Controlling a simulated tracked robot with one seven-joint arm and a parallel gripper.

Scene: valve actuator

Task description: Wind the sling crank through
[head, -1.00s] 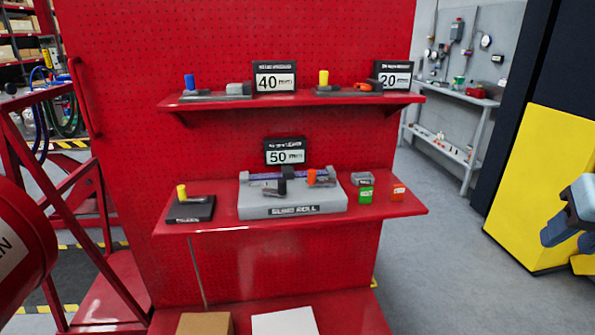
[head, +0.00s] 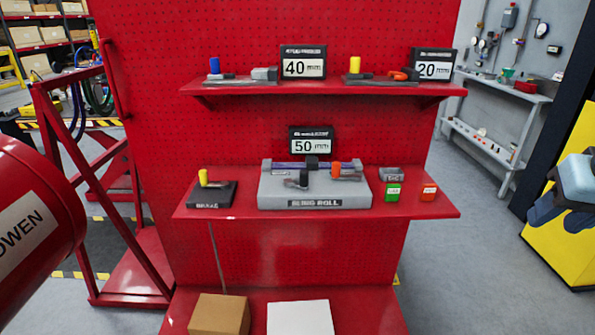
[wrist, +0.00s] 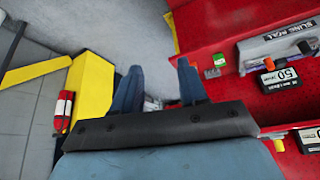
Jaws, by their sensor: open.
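The grey block labelled SLING ROLL (head: 270,190) sits on the middle red shelf. A purple roll (head: 288,166) lies along its back. A crank with a dark knob (head: 303,179) and an orange-knobbed lever (head: 336,169) are on it; I cannot tell for sure which is the sling crank. The block also shows at the upper right of the wrist view (wrist: 272,45). My gripper (wrist: 160,88) is open and empty, its two blue fingers apart, left of the shelf in the wrist view. In the head view my gripper (head: 558,213) is at the right edge, well right of the shelf.
A BRAKE block with a yellow knob (head: 203,179) stands left of the sling block. A 50 mm display (head: 311,141) is behind. The upper shelf (head: 300,90) overhangs. A red drum (head: 35,215) is at left.

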